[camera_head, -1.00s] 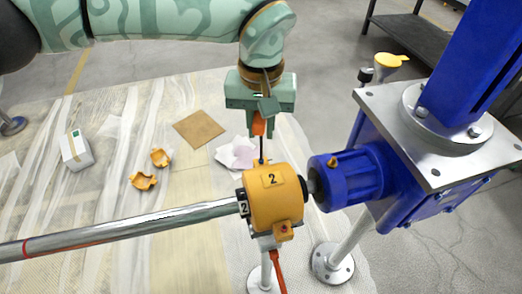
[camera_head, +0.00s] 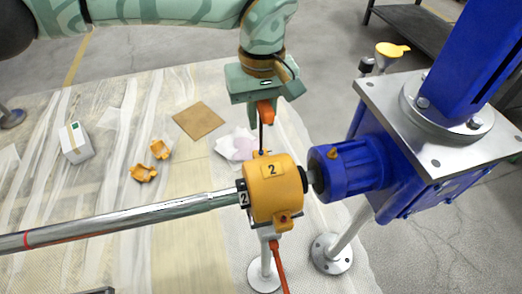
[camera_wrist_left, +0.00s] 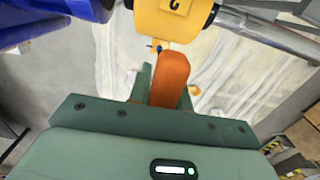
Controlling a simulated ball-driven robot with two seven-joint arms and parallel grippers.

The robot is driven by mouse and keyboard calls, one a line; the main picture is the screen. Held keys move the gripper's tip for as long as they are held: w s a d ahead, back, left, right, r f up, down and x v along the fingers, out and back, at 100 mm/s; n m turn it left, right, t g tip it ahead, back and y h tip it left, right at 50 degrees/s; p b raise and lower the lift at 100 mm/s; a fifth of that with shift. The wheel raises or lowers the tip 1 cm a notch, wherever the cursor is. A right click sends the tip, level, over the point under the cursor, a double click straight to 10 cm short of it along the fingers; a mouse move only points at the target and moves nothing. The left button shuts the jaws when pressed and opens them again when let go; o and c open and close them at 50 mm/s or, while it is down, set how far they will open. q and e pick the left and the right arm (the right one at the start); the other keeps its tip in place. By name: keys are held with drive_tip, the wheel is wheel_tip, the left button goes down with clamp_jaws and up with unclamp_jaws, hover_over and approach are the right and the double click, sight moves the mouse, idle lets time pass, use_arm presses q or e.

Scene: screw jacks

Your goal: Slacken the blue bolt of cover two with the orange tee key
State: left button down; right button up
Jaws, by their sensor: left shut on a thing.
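The yellow cover two (camera_head: 272,194), marked "2", sits around the joint between a steel shaft (camera_head: 130,219) and the blue jack unit (camera_head: 350,170). My left gripper (camera_head: 264,112) is above and behind the cover, shut on the orange handle of the tee key (camera_head: 265,108). The key's dark shank points down to the cover's top edge, where a small blue bolt (camera_wrist_left: 159,48) shows in the left wrist view. I cannot tell whether the key's tip is fully seated on it. The orange handle (camera_wrist_left: 170,80) fills the jaws there. My right gripper is not seen.
Two yellow shell pieces (camera_head: 144,173), a brown board (camera_head: 199,121), a white box (camera_head: 75,143) and crumpled paper (camera_head: 237,144) lie on the sheeted floor. A yellow funnel (camera_head: 392,49) stands behind the jack.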

use_arm(q)
drive_tip(key=shift+r, duration=0.25)
wheel_tip(320, 180, up, 7)
drive_tip(key=shift+f, duration=0.1)
idle(0.3)
idle(0.4)
